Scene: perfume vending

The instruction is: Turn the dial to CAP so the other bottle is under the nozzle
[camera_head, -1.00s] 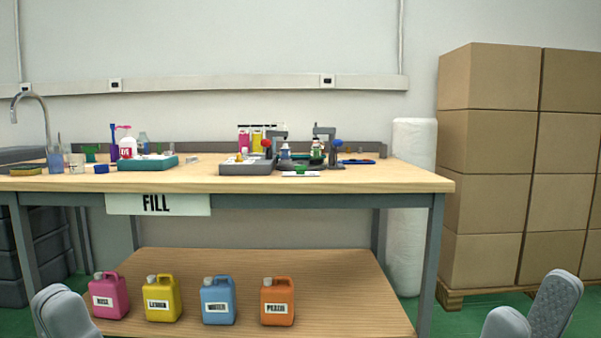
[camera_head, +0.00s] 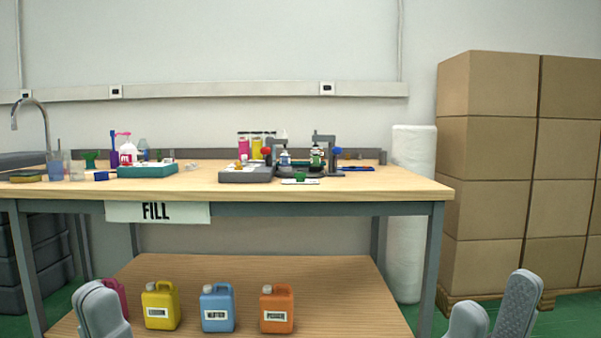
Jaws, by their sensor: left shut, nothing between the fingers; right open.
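The filling station stands far off on the workbench, right of centre in the head view, with a dark nozzle stand (camera_head: 324,152) at its right. A small bottle with a green label (camera_head: 316,157) stands by this stand. Another small blue-and-white bottle (camera_head: 285,158) stands to its left. A white plate with a green knob, seemingly the dial (camera_head: 300,179), lies at the front; its lettering is too small to read. My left gripper (camera_head: 101,312) is shut and empty at the lower left. My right gripper (camera_head: 492,312) is open and empty at the lower right. Both are well short of the bench.
The bench top (camera_head: 400,187) has a FILL sign (camera_head: 157,212) on its front edge. A teal tray (camera_head: 148,171) and a grey tray (camera_head: 245,175) stand on it. Several jugs, including an orange one (camera_head: 277,308), stand on the lower shelf. Stacked boxes (camera_head: 488,170) fill the right.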

